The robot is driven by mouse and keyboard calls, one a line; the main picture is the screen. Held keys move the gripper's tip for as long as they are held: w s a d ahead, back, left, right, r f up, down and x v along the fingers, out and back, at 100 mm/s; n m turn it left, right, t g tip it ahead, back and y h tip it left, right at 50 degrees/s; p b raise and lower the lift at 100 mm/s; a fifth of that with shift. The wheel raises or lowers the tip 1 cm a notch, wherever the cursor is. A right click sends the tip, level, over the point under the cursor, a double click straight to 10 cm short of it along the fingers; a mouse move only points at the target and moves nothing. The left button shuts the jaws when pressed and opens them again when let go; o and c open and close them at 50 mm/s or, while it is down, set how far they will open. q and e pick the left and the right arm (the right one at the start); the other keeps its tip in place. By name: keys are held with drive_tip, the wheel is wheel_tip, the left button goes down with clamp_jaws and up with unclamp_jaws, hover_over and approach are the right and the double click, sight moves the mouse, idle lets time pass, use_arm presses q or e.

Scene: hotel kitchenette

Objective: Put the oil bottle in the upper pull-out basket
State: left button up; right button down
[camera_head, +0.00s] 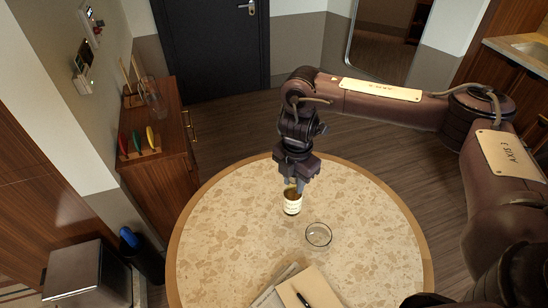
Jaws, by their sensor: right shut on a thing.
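The oil bottle (292,205) is small and amber with a pale label. It is upright over the round terrazzo table (225,225), near the middle of the head view. My right gripper (295,185) comes down on it from above and is shut on its upper part. The fingers hide the bottle's top, and I cannot tell whether its base touches the table. My left gripper is not in view. No pull-out basket can be made out in this view.
A small glass bowl (318,235) stands close to the bottle at its lower right. A folder (310,288) with a pen lies at the table's near edge. A wooden cabinet (160,185) stands left of the table. The table's left side is clear.

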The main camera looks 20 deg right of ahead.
drive_tip(key=shift+w+a+m+b, duration=0.1)
drive_tip(key=shift+a+m+b, duration=0.25)
drive_tip(key=shift+m+b, duration=0.5)
drive_tip(key=m, duration=0.2)
drive_tip(key=a+m+b, duration=0.1)
drive_tip(key=m, duration=0.1)
drive_tip(key=shift+a, duration=0.15)
drive_tip(key=shift+s+a+m+b, duration=0.45)
drive_tip(key=shift+m+b, duration=0.9)
drive_tip(key=shift+m, duration=1.5)
drive_tip(key=shift+s+a+m+b, duration=0.4)
drive_tip(key=shift+m+b, duration=0.9)
drive_tip(key=shift+m, duration=1.55)
drive_tip(key=shift+s+a+m+b, duration=0.25)
drive_tip(key=shift+a+m+b, duration=0.35)
drive_tip(key=shift+m+b, duration=1.5)
drive_tip(key=shift+m+p, duration=0.75)
